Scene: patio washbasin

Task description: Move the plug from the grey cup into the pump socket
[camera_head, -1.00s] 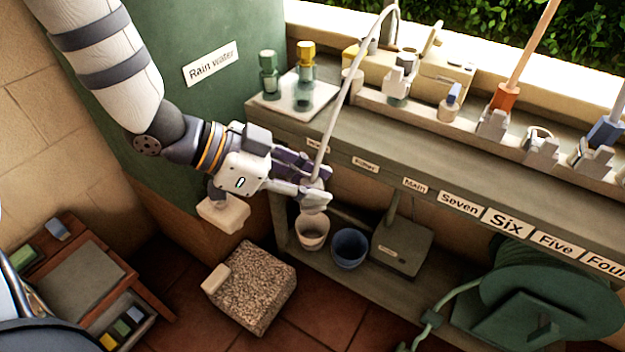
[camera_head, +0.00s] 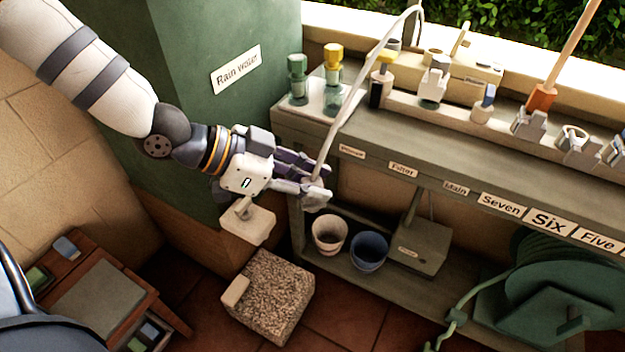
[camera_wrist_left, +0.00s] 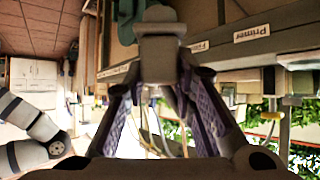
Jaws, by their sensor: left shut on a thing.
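My left gripper (camera_head: 316,190) is shut on a pale grey plug (camera_head: 317,202), in front of the bench's front edge and above the cups. A white cord runs up from the plug. In the left wrist view the plug (camera_wrist_left: 160,62) sits between the fingertips of my left gripper (camera_wrist_left: 160,75). The pale grey-beige cup (camera_head: 330,234) stands on the lower shelf, below and slightly right of the plug, apart from it. I cannot make out the pump socket for certain. A grey-green box (camera_head: 424,246) with an unreadable label stands right of the cups. My right gripper is not in view.
A blue cup (camera_head: 369,250) stands beside the pale cup. Labels line the bench edge (camera_head: 440,180); the primer label (camera_wrist_left: 262,31) shows in the wrist view. Bottles (camera_head: 298,78), several holders and a green hose reel (camera_head: 555,295) are nearby. A pebbled block (camera_head: 275,300) stands on the floor.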

